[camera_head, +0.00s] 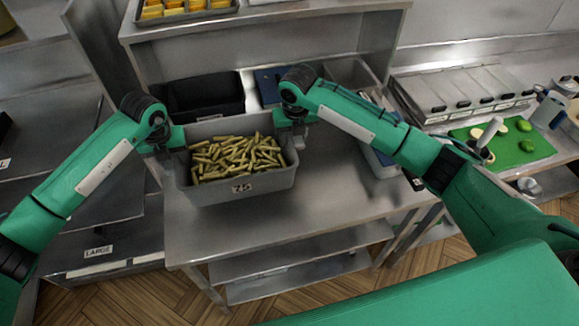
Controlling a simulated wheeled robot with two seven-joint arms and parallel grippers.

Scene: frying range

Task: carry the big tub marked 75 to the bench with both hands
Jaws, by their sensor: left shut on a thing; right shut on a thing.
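The big grey tub (215,194) marked 75 is full of fries or cut sticks (238,158). It is in the left middle of the head view, over the left end of the steel bench (330,195). I cannot tell whether its base touches the bench top. My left gripper (172,150) is shut on the tub's left side. My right gripper (290,130) is shut on its right side. The fingertips are partly hidden by the wrists and the rim. The tub looks about level.
A black bin (205,96) and a blue item (268,86) stand behind the tub. A shelf with a tray of yellow food (185,12) is above. A green cutting board (510,148) lies at right. The bench top right of the tub is mostly clear.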

